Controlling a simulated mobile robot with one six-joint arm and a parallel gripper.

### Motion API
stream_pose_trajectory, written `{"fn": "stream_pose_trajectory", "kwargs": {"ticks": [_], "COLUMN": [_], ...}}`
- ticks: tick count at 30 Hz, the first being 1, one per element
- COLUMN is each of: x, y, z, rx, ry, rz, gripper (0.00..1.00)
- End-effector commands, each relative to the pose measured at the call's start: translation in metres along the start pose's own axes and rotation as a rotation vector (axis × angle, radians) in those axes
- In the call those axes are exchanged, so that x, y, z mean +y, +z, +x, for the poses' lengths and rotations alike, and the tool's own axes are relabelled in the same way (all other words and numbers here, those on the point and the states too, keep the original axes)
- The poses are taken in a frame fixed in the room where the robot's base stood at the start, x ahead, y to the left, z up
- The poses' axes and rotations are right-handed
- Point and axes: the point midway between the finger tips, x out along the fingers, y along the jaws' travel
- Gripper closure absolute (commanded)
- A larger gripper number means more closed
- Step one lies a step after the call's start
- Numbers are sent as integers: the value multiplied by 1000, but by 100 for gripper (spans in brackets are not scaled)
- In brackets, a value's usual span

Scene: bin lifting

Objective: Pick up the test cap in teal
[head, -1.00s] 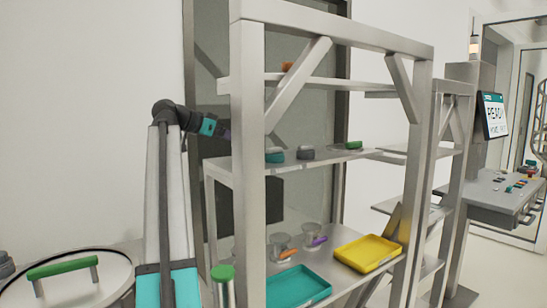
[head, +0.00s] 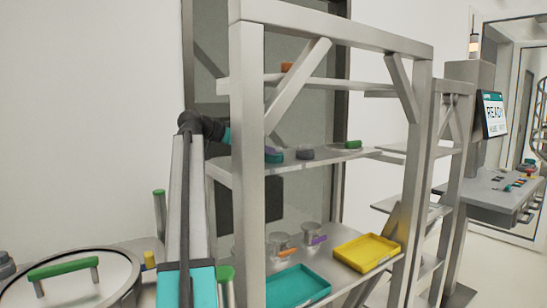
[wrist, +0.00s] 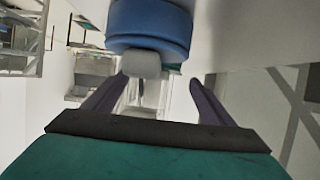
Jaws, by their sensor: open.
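The teal cap (head: 274,157) stands on the middle shelf of the metal rack, just right of the front post. My gripper's purple finger (head: 268,150) shows at its top, while the post hides most of the gripper. In the wrist view a rounded blue cap (wrist: 150,28) with a pale grey knob (wrist: 140,64) lies ahead of my fingers; it looks bluer there, and I take it for the same cap. My open gripper (wrist: 158,79) has its two fingers either side of the knob's line, with the knob at or just past the tips. I cannot tell whether they touch.
A dark grey cap (head: 305,152) and a green cap (head: 352,145) stand farther right on the same shelf. An orange piece (head: 287,66) is on the shelf above. The front post (head: 247,180) stands close to my arm. Below are a teal tray (head: 297,287) and a yellow tray (head: 366,252).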

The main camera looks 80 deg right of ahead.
Motion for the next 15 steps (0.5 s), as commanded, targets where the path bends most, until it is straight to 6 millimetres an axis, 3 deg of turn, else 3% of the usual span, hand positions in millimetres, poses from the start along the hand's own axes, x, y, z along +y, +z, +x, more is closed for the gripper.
{"fn": "stream_pose_trajectory", "kwargs": {"ticks": [5,15], "x": [-1,-4], "y": [0,1], "z": [9,46], "rx": [-1,0], "ry": [1,1], "rz": [-1,0], "gripper": [23,23]}}
